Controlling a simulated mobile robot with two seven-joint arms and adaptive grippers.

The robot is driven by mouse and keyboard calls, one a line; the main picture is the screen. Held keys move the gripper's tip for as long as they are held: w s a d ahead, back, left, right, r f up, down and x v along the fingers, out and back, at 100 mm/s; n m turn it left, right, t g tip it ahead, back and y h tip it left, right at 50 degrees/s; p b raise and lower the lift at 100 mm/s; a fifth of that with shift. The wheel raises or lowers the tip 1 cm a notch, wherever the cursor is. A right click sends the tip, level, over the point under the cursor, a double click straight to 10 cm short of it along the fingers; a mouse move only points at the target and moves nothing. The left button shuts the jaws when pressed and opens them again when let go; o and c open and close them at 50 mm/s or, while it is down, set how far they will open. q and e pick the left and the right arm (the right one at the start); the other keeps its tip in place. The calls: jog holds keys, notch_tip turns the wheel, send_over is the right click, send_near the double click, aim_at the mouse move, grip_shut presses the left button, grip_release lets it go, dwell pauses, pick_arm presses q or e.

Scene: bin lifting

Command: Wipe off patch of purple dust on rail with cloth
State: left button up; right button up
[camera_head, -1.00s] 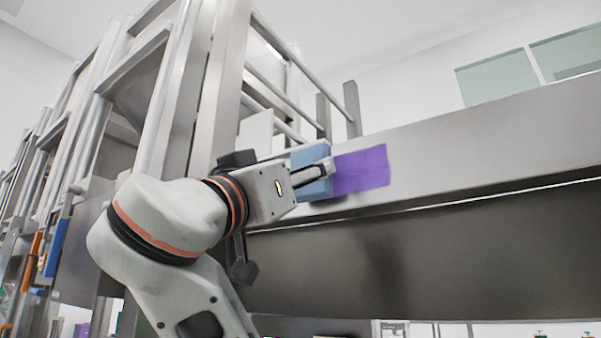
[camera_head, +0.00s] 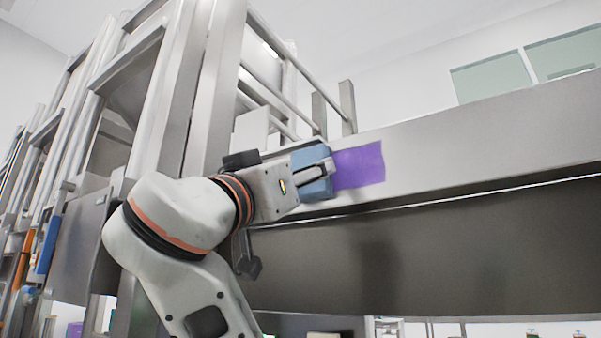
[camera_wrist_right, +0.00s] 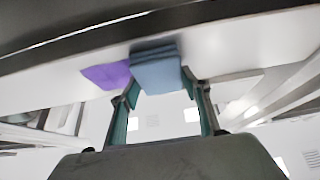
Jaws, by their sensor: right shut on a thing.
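The purple dust patch (camera_head: 359,166) is a flat purple area on the front face of the grey metal rail (camera_head: 470,143). It also shows in the right wrist view (camera_wrist_right: 104,75), beside the cloth. The blue folded cloth (camera_head: 312,187) is at the patch's left edge in the head view. It lies close against the rail; exact contact is hard to tell. My right gripper (camera_head: 318,172) is shut on the cloth; in the right wrist view (camera_wrist_right: 164,80) its fingers flank the cloth. Any dust behind the cloth is hidden. My left gripper is not in view.
Upright metal posts (camera_head: 217,90) and thin bars stand left of the cloth, close to my right arm. A dark grey panel (camera_head: 420,260) lies below the rail. The rail face right of the patch is clear.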

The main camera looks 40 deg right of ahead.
jog(key=shift+s+d+b, duration=0.3)
jog(key=shift+s+d, duration=0.05)
jog(key=shift+s, duration=0.55)
jog(key=shift+s+d+b, duration=0.25)
jog(key=shift+s+d, duration=0.15)
jog(key=shift+s, duration=0.5)
jog(key=shift+s+d+b, duration=0.3)
jog(key=shift+s+d, duration=0.05)
jog(key=shift+s, duration=0.55)
jog(key=shift+s+d, duration=0.4)
jog(key=shift+s, duration=0.55)
jog(key=shift+s+d, duration=0.4)
jog(key=shift+s, duration=0.5)
jog(key=shift+s+d, duration=0.4)
jog(key=shift+s, duration=0.55)
jog(key=shift+w, duration=0.1)
jog(key=shift+w+a, duration=0.4)
jog(key=shift+w, duration=0.5)
jog(key=shift+w+a, duration=0.4)
jog(key=shift+w, duration=0.55)
jog(key=shift+w+a, duration=0.4)
jog(key=shift+w, duration=0.5)
jog(key=shift+w+a, duration=0.2)
jog(key=shift+w, duration=0.25)
jog(key=shift+w+a, duration=0.2)
jog(key=shift+w, duration=0.25)
jog(key=shift+w, duration=0.15)
